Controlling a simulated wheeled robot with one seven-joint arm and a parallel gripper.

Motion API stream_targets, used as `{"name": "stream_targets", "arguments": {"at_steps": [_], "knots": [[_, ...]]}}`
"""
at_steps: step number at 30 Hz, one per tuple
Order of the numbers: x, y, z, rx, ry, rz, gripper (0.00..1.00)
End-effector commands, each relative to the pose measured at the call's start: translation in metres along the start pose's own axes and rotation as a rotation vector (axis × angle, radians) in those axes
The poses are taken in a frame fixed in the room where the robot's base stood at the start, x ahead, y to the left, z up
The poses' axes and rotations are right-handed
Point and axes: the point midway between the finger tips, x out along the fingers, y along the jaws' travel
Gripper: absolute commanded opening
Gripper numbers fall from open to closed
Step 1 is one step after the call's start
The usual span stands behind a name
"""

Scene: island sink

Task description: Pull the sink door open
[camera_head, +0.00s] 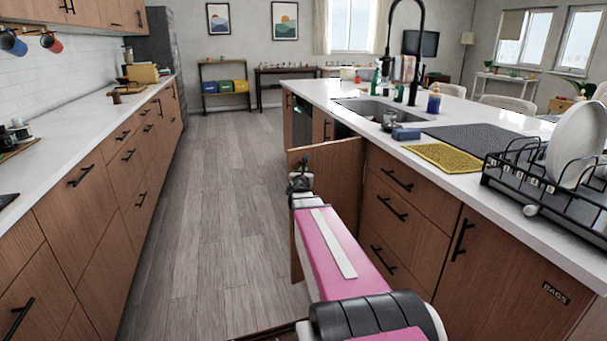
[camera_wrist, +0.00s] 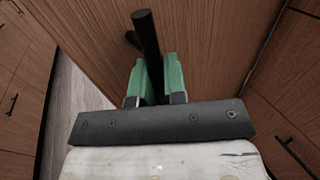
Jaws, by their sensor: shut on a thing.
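The sink door (camera_head: 338,172) is a brown wooden panel below the sink (camera_head: 375,108) in the island. It stands swung out from the cabinet front, partly open. In the wrist view the door (camera_wrist: 205,45) fills most of the background. Its black bar handle (camera_wrist: 146,35) runs between the green fingers of my gripper (camera_wrist: 154,80), which is shut on it. In the head view my gripper (camera_head: 299,180) is at the door's outer left edge, and my pink arm hides part of the door's lower area.
Island drawers (camera_head: 400,215) are close on the right of my arm. The counter above holds a yellow mat (camera_head: 440,157) and a black dish rack (camera_head: 545,185) with plates. Wall-side cabinets (camera_head: 95,195) stand on the left. The wooden floor (camera_head: 205,220) between is clear.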

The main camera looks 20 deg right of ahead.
Motion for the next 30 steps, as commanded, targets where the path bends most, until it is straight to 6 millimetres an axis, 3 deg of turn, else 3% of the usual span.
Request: {"name": "stream_targets", "arguments": {"at_steps": [6,7,9,20,26,30], "knots": [[0.0,0.0,0.0,0.0,-0.001,-0.001,0.0],[0.0,0.0,0.0,0.0,-0.001,-0.001,0.19],[0.0,0.0,0.0,0.0,-0.001,-0.001,0.36],[-0.003,-0.001,0.0,0.0,0.0,-0.001,0.36],[-0.022,-0.001,0.0,0.0,0.0,0.0,0.36],[-0.046,-0.002,0.001,0.0,0.0,-0.001,0.36]]}}
